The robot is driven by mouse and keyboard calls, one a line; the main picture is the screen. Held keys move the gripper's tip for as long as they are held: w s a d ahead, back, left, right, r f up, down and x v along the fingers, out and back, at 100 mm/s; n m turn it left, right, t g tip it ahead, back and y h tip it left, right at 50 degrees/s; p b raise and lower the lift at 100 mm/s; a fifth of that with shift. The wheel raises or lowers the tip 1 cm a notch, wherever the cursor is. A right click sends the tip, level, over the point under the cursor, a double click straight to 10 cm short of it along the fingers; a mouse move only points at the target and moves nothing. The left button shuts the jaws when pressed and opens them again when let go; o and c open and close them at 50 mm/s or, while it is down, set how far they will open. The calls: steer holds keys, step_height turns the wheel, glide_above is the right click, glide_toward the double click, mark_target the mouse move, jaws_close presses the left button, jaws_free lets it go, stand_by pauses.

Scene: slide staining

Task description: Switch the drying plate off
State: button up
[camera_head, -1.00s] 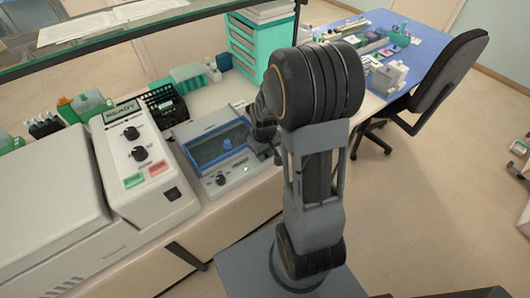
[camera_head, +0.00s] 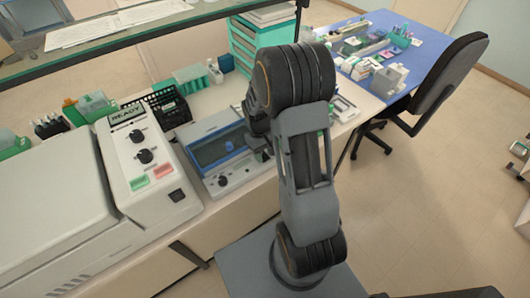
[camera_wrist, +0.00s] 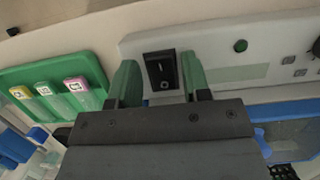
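The drying plate (camera_head: 202,157) is a pale grey unit with a blue-framed window on the bench. A black knob (camera_head: 222,180) is on its front panel. In the wrist view its panel carries a black rocker switch (camera_wrist: 161,70) with I and O marks and a green round light (camera_wrist: 240,46). Which side of the rocker is pressed I cannot tell. My gripper (camera_wrist: 160,82) is open, its two green fingers apart, with the switch showing between them. Whether a finger touches it is unclear. In the head view my arm hides the right end of the plate and most of the gripper.
A larger white machine (camera_head: 150,160) with a READY display stands left of the plate. A black basket (camera_head: 165,105) and green rack (camera_head: 192,78) stand behind. In the wrist view a green tray (camera_wrist: 50,75) with labelled items lies left of the panel. A glass shelf edge crosses above the bench.

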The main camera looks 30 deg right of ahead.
steer(key=shift+o, duration=0.7)
steer(key=b+v, duration=0.1)
steer(key=v, duration=1.2)
steer(key=shift+r+b, duration=0.35)
steer(key=shift+r, duration=0.05)
steer(key=shift+w, duration=0.1)
